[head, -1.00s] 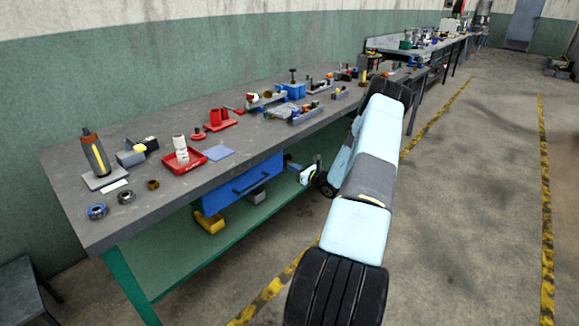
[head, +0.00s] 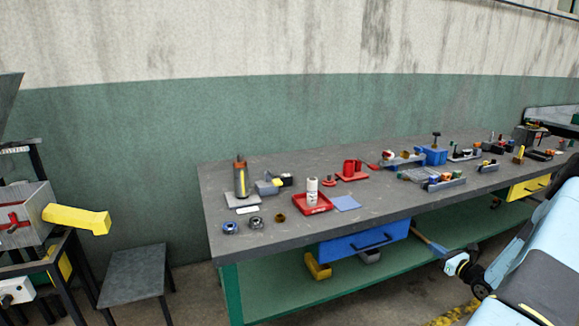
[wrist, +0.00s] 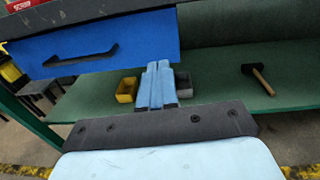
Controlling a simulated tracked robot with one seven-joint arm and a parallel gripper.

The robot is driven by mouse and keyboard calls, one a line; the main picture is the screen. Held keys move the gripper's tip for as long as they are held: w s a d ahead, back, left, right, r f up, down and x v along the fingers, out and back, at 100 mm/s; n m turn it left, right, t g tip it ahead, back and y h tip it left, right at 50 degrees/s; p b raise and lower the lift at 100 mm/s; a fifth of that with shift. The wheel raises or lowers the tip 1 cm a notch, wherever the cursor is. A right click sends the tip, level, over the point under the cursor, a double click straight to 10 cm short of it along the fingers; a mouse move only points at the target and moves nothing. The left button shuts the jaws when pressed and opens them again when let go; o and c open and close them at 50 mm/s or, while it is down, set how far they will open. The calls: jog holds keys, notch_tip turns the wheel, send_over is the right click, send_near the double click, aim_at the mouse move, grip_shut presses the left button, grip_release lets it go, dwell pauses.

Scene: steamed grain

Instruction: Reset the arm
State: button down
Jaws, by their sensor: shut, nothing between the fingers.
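My gripper (wrist: 157,85) is shut, its light-blue fingers together and empty in the wrist view. It points toward the green lower shelf of the workbench, below and right of the blue drawer (wrist: 95,45). In the head view my gripper (head: 454,263) is low at the right, in front of the bench's lower shelf. My light-blue arm fills the lower right corner there, and part of it is cut off by the picture edge.
The grey workbench (head: 290,235) holds a bottle (head: 241,178), a red tray (head: 313,211) and other small items. Yellow (wrist: 127,90) and dark bins and a hammer (wrist: 260,78) lie on the lower shelf. A stool (head: 135,272) and a machine with a yellow spout (head: 78,217) stand left.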

jog(key=s+a+r+n+g+y, duration=0.25)
jog(key=a+r+n+g, duration=0.5)
jog(key=a+r, duration=0.65)
jog(key=s+a+r+n+g+y, duration=0.25)
jog(key=a+r+n+g, duration=0.25)
jog(key=a+r+n, duration=0.8)
jog(key=s+a+r+n+g+h, duration=0.1)
jog(key=s+a+r+n+h, duration=0.15)
jog(key=s+a+r, duration=0.35)
jog(key=s+a+r+n+g+h, duration=0.2)
jog(key=s+a+h, duration=0.1)
jog(key=s+a, duration=0.3)
jog(key=s+r+n+t+h, duration=0.2)
jog(key=s+r+n, duration=0.1)
jog(key=s, duration=0.5)
jog(key=s+d+r+n+t+h, duration=0.1)
jog(key=s+r+n+t+h, duration=0.1)
jog(key=s, duration=0.6)
jog(key=shift+r+n+h, duration=0.4)
jog(key=shift+n+h, duration=0.15)
jog(key=shift+n, duration=0.45)
jog(key=shift+s, duration=0.1)
